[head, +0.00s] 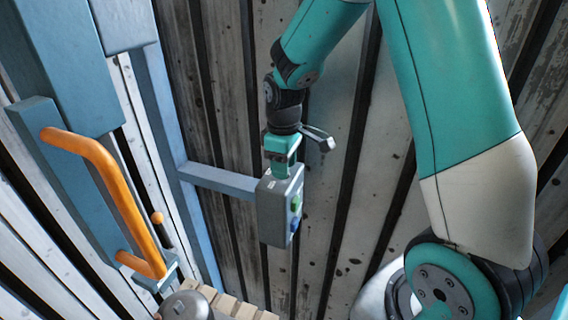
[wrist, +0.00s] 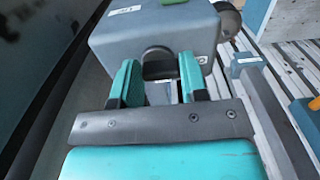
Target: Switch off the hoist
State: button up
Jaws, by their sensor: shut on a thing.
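A grey hoist control box (head: 275,212) is at the end of a blue horizontal bar in the head view. A green button (head: 295,202) and a blue button (head: 295,224) show on its right side. The box (wrist: 112,38) fills the upper middle of the wrist view. My gripper (head: 281,170) comes down onto the top of the box. In the wrist view my gripper (wrist: 159,72) has its two teal fingers on either side of a dark knob (wrist: 158,62) on the box and is shut on it. The knob's lower part is hidden between the fingers, so its setting cannot be told.
A blue post (head: 165,120) carries the bar (head: 220,180) left of the box. An orange handle (head: 115,180) and a small orange-tipped lever (head: 158,220) stand further left. Slatted planks lie behind. Space right of the box is open up to my arm.

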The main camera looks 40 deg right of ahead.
jog(key=o, duration=0.9)
jog(key=shift+r, duration=0.1)
notch_tip(320, 180, up, 17)
jog(key=b, duration=0.3)
jog(key=shift+r, duration=0.15)
jog(key=s+a+f+y+b, duration=0.1)
jog(key=s+a+f, duration=0.2)
jog(key=s+a, duration=0.2)
jog(key=s+a+f+y+b, duration=0.1)
jog(key=s+a+f, duration=0.3)
jog(key=s, duration=0.5)
jog(key=s+a+f+y+b, duration=0.2)
jog(key=s+a+f, duration=0.2)
jog(key=s+a, duration=0.4)
jog(key=shift+a+f, duration=0.2)
